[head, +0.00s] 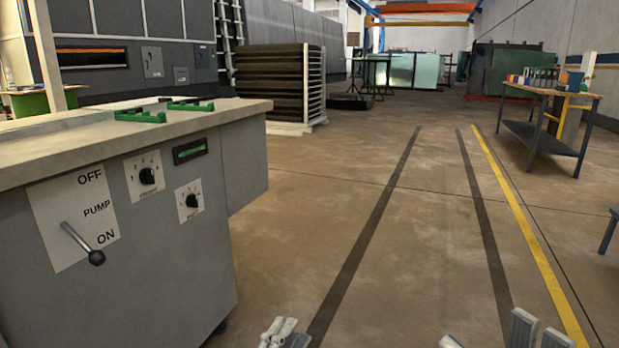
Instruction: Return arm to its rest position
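In the head view my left gripper (279,333) shows at the bottom edge, left of the picture's middle. Only its pale grey finger parts are in view, close to each other, and the rest is cut off. My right gripper (522,330) shows at the bottom edge further right, as a few grey finger parts, also cut off. I cannot tell whether either is open or shut. I see no object in them. Both are apart from the grey washer cabinet (200,285) at the left. The arms themselves are out of view.
The cabinet carries a pump lever (82,243) with its knob toward ON, two dials (147,176) and a small green display (189,151). Green brackets (140,115) lie on top. A workbench (545,120) stands at the right. The floor (420,230) between is clear.

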